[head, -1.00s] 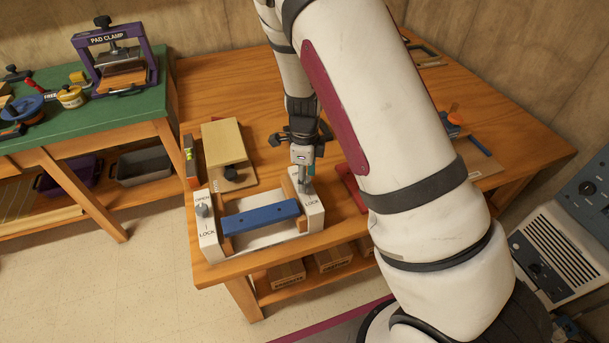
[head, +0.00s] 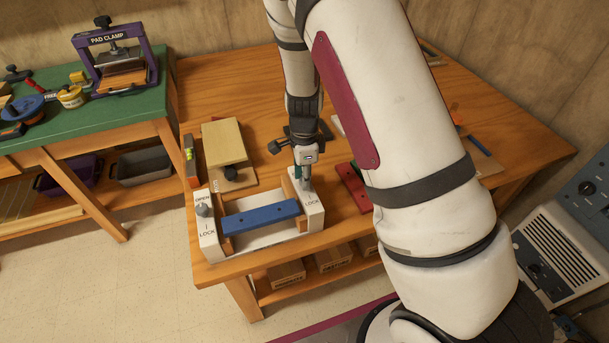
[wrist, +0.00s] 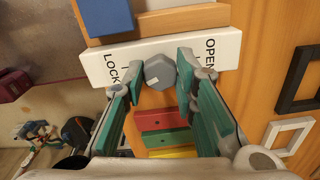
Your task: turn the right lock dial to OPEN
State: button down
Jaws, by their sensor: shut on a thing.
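The right lock dial (wrist: 160,72) is a grey faceted knob on a white end plate (wrist: 225,47). In the wrist view, OPEN is printed to its right and LOCK to its left. My gripper (wrist: 159,70) has its green-padded fingers on both sides of the dial and is shut on it. A small pale mark shows on the dial's face, but which word it points to is not clear. In the head view my gripper (head: 305,183) comes down from above onto the right plate and largely hides the dial and the OPEN label.
A blue bar (head: 260,217) spans the fixture between its plates. The left lock dial (head: 203,210) stands on the left plate. A wooden block (head: 224,142) lies behind, and a red piece (head: 353,185) lies close on the right. Black and white frames (wrist: 291,135) lie on the bench.

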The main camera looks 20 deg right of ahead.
jog(key=n, duration=0.4)
jog(key=shift+n, duration=0.3)
jog(key=n, duration=0.3)
jog(key=shift+n, duration=0.4)
jog(key=n, duration=0.4)
jog(key=shift+b, duration=0.3)
jog(key=n, duration=0.8)
jog(key=shift+d+n, duration=0.1)
jog(key=shift+n, duration=0.2)
jog(key=n, duration=0.3)
jog(key=shift+n, duration=0.3)
jog(key=n, duration=0.3)
jog(key=shift+n, duration=2.1)
